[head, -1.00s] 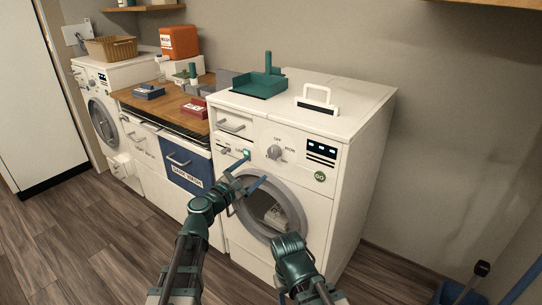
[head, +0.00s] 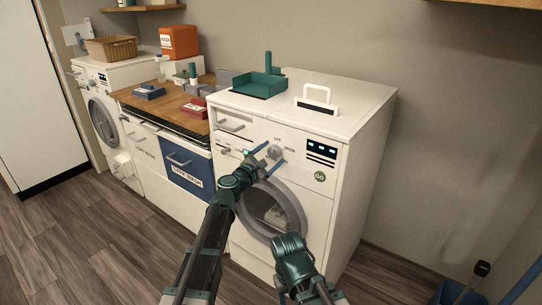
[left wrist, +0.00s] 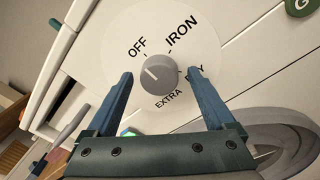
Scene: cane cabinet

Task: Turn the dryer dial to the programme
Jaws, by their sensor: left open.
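The dryer (head: 345,200) is the white front-loading machine with the round grey door. Its grey dial (head: 276,152) is on the upper front and shows large in the left wrist view (left wrist: 160,76). Labels OFF, IRON, EXTRA and one partly hidden word ring it. The white pointer mark aims up-left, roughly toward OFF. My left gripper (head: 271,157) is open at the dial. In the left wrist view its blue fingers (left wrist: 160,82) stand either side of the knob with gaps; contact is not visible. My right gripper (head: 290,246) is low before the door, fingers not clearly visible.
A small display (head: 321,151) and a green GO button (head: 319,177) are right of the dial. A green tray (head: 260,86) and white handle (head: 317,97) are on top. A wooden counter (head: 178,97) with boxes is at left.

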